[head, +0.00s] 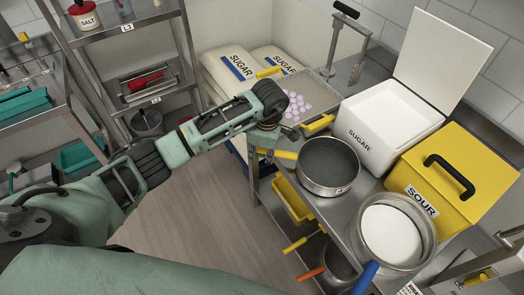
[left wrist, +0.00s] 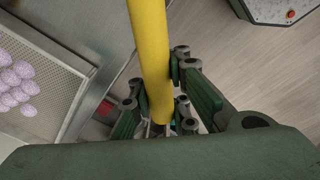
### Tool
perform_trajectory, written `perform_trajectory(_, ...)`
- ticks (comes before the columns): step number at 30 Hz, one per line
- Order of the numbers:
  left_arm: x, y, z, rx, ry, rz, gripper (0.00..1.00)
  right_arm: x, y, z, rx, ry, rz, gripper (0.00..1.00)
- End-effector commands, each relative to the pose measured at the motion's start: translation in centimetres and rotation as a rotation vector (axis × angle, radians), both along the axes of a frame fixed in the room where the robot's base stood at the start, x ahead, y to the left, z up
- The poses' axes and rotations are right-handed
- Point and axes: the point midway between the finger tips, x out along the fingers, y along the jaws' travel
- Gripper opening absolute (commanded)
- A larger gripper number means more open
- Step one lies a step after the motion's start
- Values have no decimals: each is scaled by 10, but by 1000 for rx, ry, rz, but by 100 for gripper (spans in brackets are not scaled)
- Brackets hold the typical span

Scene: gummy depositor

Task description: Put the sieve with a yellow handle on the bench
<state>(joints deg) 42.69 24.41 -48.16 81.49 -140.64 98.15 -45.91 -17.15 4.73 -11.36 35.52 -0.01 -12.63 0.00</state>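The round steel sieve with a yellow handle (head: 328,166) is at the bench (head: 357,206), its dark inside facing up. I cannot tell whether its base touches the bench top. Its yellow handle points left, toward my left gripper (head: 265,146). In the left wrist view the yellow handle (left wrist: 150,45) runs down between the fingers of my left gripper (left wrist: 158,95), which look closed around it; the bowl is out of that view. My right gripper is not in view.
A white SUGAR bin (head: 385,125), a yellow SOUR box (head: 450,180) and a blue-handled pot with white powder (head: 392,233) crowd the bench. A mesh tray with pink gummies (head: 297,105) lies behind the sieve. Shelves (head: 140,45) stand left; floor between is clear.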

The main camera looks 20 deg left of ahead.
Motion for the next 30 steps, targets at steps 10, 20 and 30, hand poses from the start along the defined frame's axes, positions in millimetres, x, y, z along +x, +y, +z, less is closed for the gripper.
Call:
perform_trajectory(10, 0, 0, -6, 0, -1, 0, 9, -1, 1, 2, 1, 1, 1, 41)
perform_trajectory(20, 0, 0, -6, 0, -1, 0, 35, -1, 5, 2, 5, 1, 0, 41)
perform_trajectory(30, 1, 0, -2, -1, -3, 0, 35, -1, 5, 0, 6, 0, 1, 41)
